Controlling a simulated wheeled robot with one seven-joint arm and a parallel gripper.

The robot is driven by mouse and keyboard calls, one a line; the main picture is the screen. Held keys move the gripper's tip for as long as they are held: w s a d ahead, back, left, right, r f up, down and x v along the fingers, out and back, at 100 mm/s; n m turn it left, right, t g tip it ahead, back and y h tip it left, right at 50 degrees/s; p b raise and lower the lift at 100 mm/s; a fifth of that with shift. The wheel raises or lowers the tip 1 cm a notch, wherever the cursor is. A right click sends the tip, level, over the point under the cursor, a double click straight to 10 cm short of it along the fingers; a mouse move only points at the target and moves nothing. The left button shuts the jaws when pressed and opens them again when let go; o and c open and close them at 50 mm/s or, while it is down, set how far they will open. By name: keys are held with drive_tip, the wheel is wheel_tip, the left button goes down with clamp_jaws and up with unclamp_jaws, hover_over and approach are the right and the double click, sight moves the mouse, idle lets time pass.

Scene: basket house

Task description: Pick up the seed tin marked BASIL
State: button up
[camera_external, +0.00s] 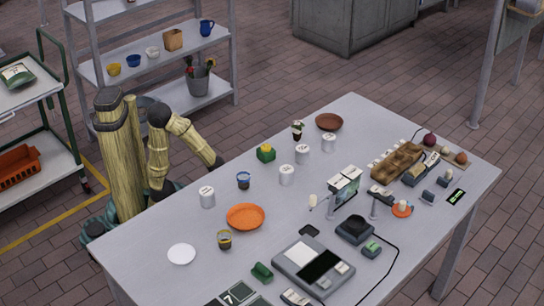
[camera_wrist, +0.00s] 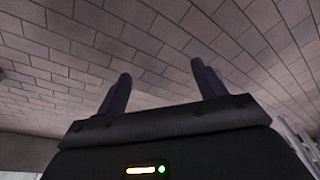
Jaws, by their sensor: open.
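Several white cylindrical tins stand upright on the grey table: one at the left (camera_external: 207,197), one near the middle (camera_external: 286,176), one just behind it (camera_external: 302,155) and one farther back to the right (camera_external: 329,143). They carry small dark markings too small to read, so I cannot tell which one says BASIL. My gripper (camera_external: 217,162) hangs at the table's far left edge, behind and apart from the tins. In the wrist view my gripper (camera_wrist: 161,82) shows two spread fingers, open and empty, with only brick floor beyond them.
An orange plate (camera_external: 245,217), a blue cup (camera_external: 243,180) and a green box (camera_external: 266,153) stand near the tins. A scale (camera_external: 313,265) and a wooden tray (camera_external: 397,162) occupy the front and right. A shelf rack (camera_external: 150,58) stands behind my arm.

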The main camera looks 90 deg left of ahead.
drive_tip(key=w+a+r+n+t+h+p, duration=0.15)
drive_tip(key=w+r+n+p, duration=0.25)
drive_tip(key=r+n+p, duration=1)
drive_tip(key=w+r+n+t+h+p, duration=0.15)
drive_tip(key=w+r+n+p, duration=0.6)
drive_tip(key=p, duration=1.25)
drive_tip(key=w+a+r+n+t+h+p, duration=0.1)
drive_tip(key=r+n+t+p, duration=0.2)
drive_tip(key=r+n+p, duration=0.95)
drive_tip(key=w+d+r+m+t+h+p, duration=0.1)
drive_tip(key=w+d+r+m+h, duration=0.1)
drive_tip(key=d+r, duration=0.2)
drive_tip(key=w+d+r+m+t+h+p, duration=0.1)
drive_tip(key=w+d+r+m+h+p, duration=0.1)
drive_tip(key=r, duration=0.4)
drive_tip(key=shift+w+d+r+m+h, duration=0.35)
drive_tip(key=shift+d+m, duration=0.45)
drive_tip(key=shift+d, duration=0.3)
drive_tip(key=shift+d, duration=0.1)
approach(302, 155)
drive_tip(key=w, duration=0.1)
drive_tip(key=w+f, duration=0.1)
drive_tip(key=w, duration=0.1)
drive_tip(key=w+d+f, duration=0.1)
drive_tip(key=shift+w+f, duration=0.25)
drive_tip(key=shift+w, duration=0.05)
drive_tip(key=shift+d, duration=0.15)
